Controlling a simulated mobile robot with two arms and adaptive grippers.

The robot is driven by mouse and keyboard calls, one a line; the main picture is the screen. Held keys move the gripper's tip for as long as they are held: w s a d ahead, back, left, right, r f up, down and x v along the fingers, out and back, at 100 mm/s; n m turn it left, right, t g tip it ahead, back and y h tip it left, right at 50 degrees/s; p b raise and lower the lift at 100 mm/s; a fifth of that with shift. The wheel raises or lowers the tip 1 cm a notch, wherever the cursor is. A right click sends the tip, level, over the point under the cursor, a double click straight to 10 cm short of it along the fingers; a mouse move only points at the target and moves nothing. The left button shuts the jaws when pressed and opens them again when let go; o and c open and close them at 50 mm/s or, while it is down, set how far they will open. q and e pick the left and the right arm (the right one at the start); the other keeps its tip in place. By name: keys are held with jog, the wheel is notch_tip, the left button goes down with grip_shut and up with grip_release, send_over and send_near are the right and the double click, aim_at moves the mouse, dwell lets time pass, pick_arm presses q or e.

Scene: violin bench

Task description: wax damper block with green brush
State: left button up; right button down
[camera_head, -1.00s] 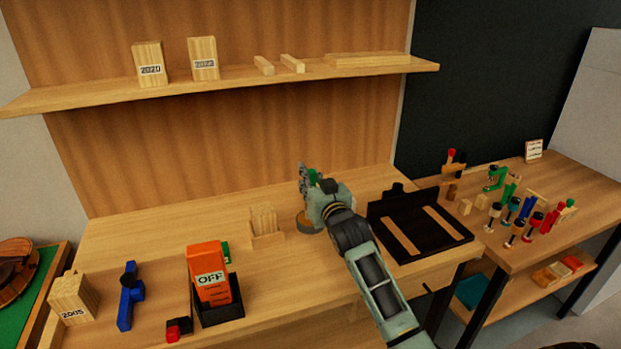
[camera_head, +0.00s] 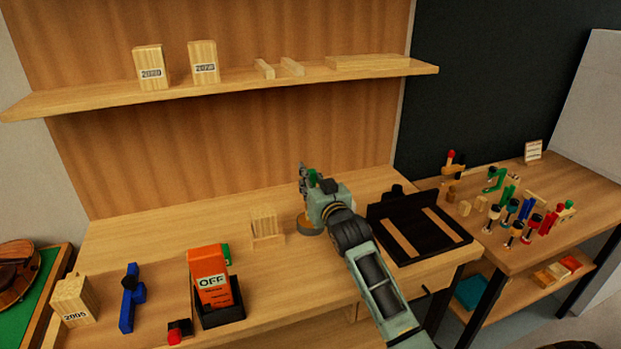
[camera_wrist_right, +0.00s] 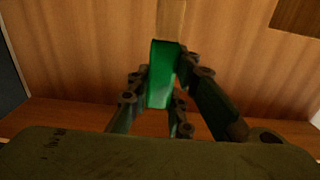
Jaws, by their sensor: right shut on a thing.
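My right gripper (camera_head: 308,180) is over the back middle of the bench in the head view. In the right wrist view it (camera_wrist_right: 165,100) is shut on a green thing (camera_wrist_right: 161,75) with a pale wooden upper part, which looks like the green brush. In the head view only a bit of its green (camera_head: 313,177) shows between the fingers. A round tin (camera_head: 309,226) stands on the bench just below the gripper, partly hidden by it; I cannot tell whether the brush touches it. I cannot tell which piece is the damper block. My left gripper is not in view.
A slatted wooden rack (camera_head: 266,228) stands left of the tin. A black tray (camera_head: 440,250) lies to the right. An orange OFF box (camera_head: 208,270) in a black holder, a blue tool (camera_head: 128,300) and a 2005 block (camera_head: 73,299) are front left. A shelf (camera_head: 110,98) runs above.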

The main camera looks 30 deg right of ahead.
jog(key=shift+r+p, duration=2.55)
jog(key=shift+r, duration=0.55)
jog(key=shift+f, duration=0.1)
